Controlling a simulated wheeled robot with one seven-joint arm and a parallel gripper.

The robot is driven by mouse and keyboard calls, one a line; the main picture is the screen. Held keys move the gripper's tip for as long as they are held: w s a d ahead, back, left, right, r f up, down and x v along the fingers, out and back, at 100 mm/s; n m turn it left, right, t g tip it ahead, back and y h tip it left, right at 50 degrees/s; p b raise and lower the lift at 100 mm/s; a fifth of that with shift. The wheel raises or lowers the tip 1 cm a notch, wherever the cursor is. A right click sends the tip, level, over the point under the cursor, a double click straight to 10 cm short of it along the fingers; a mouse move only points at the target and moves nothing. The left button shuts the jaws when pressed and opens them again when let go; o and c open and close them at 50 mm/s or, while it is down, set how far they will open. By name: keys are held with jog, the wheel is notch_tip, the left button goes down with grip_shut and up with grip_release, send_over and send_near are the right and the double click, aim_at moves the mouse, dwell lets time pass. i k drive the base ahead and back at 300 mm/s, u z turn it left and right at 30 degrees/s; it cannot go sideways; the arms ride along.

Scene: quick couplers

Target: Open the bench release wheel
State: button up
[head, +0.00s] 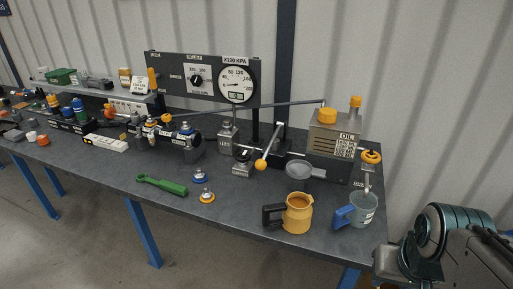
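A small orange wheel (371,157) stands at the right end of the bench (240,215), on a dark fitting beside the oil reservoir (333,135). It looks like the release wheel, but its label is too small to read. How far it is turned cannot be told. A light blue-grey cup with a blue handle (362,211) stands below it, under a short grey spout. The large gauge (236,84) on the dark panel reads in kPa. My arm (445,235) shows at the lower right, off the bench's right end. I cannot see my gripper's fingers.
An orange jug (297,213) with a dark handle stands near the front edge. A grey funnel-like pan (305,170) and an orange-knobbed lever (262,163) are left of the wheel. A green wrench (162,185) lies farther left. The front middle is mostly clear.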

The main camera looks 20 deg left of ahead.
aim_at(245, 156)
jog(key=k, duration=1.2)
jog(key=u, duration=0.5)
jog(key=i, duration=0.5)
jog(key=u, duration=0.75)
jog(key=i, duration=1.4)
jog(key=z, duration=0.9)
jog(key=i, duration=0.3)
jog(key=z, duration=0.4)
